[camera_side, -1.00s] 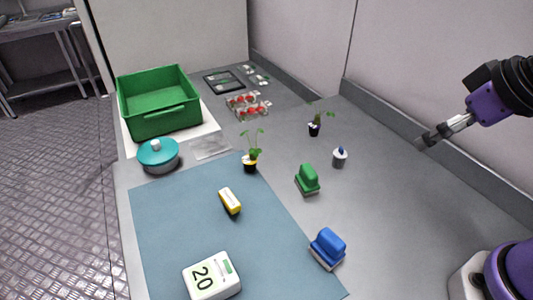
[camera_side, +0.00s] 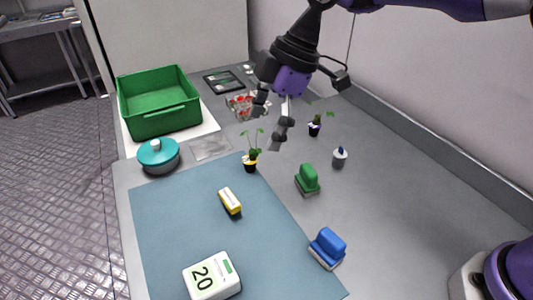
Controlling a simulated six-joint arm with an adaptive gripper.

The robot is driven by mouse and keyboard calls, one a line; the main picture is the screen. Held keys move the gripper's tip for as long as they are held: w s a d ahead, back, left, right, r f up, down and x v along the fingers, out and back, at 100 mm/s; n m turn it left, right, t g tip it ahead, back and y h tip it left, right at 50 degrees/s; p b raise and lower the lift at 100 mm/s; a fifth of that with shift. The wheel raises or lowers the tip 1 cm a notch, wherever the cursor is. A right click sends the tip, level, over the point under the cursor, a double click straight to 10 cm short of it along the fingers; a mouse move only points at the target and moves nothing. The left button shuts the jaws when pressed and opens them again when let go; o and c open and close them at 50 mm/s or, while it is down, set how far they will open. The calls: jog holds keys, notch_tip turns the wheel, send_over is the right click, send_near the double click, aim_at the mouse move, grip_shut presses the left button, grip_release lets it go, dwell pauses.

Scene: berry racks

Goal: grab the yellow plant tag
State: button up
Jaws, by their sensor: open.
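A small dark pot with a green seedling (camera_side: 254,147) stands at the far edge of the blue mat. A yellow patch (camera_side: 250,163) shows on the pot's front; it looks like a yellow tag, but it is too small to be sure. My gripper (camera_side: 261,133) is open and empty, pointing down, with its fingertips around the height of the seedling's leaves in the picture. I cannot tell whether they touch the leaves. A second potted seedling (camera_side: 315,128) with a whitish patch stands to the right, behind the gripper.
A yellow block with a white label (camera_side: 230,202) and a white "20" box (camera_side: 212,276) lie on the blue mat (camera_side: 165,220). Green (camera_side: 307,178) and blue (camera_side: 327,247) brushes, a small bottle (camera_side: 339,157), a teal-lidded pot (camera_side: 158,153) and a green crate (camera_side: 165,121) stand around.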

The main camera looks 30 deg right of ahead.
aim_at(230, 197)
jog(key=a+f+n, duration=0.1)
jog(key=f, duration=0.2)
jog(key=a+f+n, duration=0.1)
jog(key=a+f, duration=0.1)
jog(key=f, duration=0.1)
jog(key=a+f+n+g, duration=0.1)
jog(key=a+f, duration=0.1)
jog(key=f, duration=0.1)
jog(key=shift+w+a, duration=0.2)
jog(key=shift+a, duration=0.05)
jog(key=shift+x, duration=2.75)
jog(key=shift+d, duration=0.15)
jog(key=c, duration=0.9)
